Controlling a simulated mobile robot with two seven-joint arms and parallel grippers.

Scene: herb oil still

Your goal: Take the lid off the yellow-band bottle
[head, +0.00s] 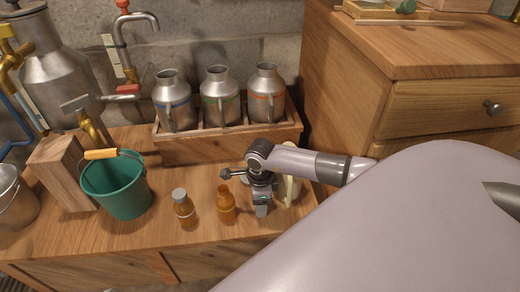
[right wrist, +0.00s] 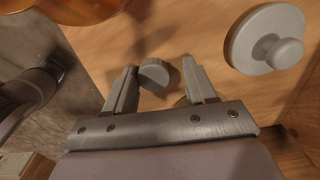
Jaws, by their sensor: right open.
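Two small amber bottles stand on the wooden bench. The left one (head: 184,208) wears a grey lid and a pale band. The right one (head: 226,204) shows no grey lid; its band blends with the amber, so I cannot be sure it is yellow. My right gripper (head: 261,208) points down just right of this bottle. In the right wrist view the jaws (right wrist: 155,82) are open, with a small grey lid (right wrist: 153,74) between the fingertips, seemingly on the bench. Part of an amber bottle (right wrist: 70,10) shows at top left. My left gripper is not in view.
A pale jug (head: 291,188) stands close behind my right gripper; a pale knobbed disc (right wrist: 268,40) shows in the wrist view. A green bucket (head: 120,190) stands left of the bottles. Several metal jugs (head: 219,95) sit in a wooden rack (head: 230,148) behind. The front bench is clear.

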